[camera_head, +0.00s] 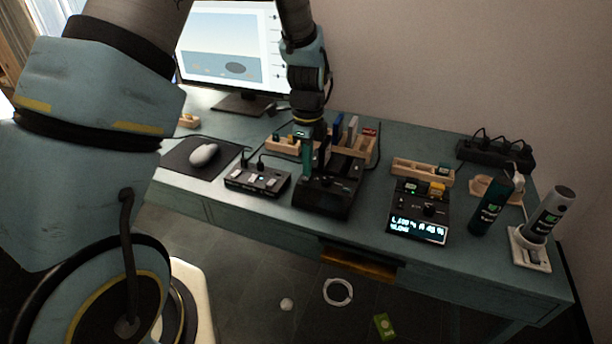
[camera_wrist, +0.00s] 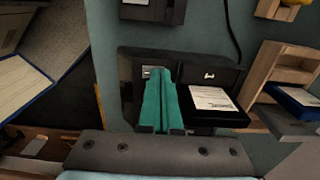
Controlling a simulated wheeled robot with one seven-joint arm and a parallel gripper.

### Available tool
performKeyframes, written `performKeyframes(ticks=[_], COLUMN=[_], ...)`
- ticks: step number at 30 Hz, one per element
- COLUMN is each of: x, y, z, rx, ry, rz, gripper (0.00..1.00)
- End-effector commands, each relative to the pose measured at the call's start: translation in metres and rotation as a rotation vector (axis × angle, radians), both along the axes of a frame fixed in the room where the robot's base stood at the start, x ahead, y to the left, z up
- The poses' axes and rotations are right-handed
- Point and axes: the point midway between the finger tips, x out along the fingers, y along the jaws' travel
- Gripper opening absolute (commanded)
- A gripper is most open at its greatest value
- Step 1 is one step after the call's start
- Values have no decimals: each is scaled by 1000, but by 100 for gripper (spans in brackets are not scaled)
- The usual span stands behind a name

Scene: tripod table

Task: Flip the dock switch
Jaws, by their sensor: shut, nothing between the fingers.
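The black dock (camera_head: 322,197) stands on the desk, right of the middle of the picture. In the wrist view, the dock (camera_wrist: 128,92) lies under my fingers, and a dark block with a white label (camera_wrist: 212,98) sits in its right part. A small pale patch with a dark mark (camera_wrist: 149,72), perhaps the switch, shows at the fingertips. My gripper (camera_head: 308,172) points down over the dock with its teal fingers together and empty. The fingers also show in the wrist view (camera_wrist: 157,78). They partly cover the patch. I cannot tell whether they touch it.
A small black box with buttons (camera_head: 258,181) and a mouse (camera_head: 204,155) are left of the dock. A wooden rack (camera_head: 350,141) with upright drives stands behind it. A lit display unit (camera_head: 418,224) is to the right. The monitor (camera_head: 232,50) stands at the back left.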

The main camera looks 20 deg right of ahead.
Motion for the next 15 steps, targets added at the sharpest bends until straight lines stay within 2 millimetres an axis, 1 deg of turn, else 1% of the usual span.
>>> performKeyframes(ticks=[5, 15], x=[0, 0], y=[0, 0], z=[10, 36], rx=[-1, 0], ry=[1, 0], rz=[1, 0], gripper=[0, 0])
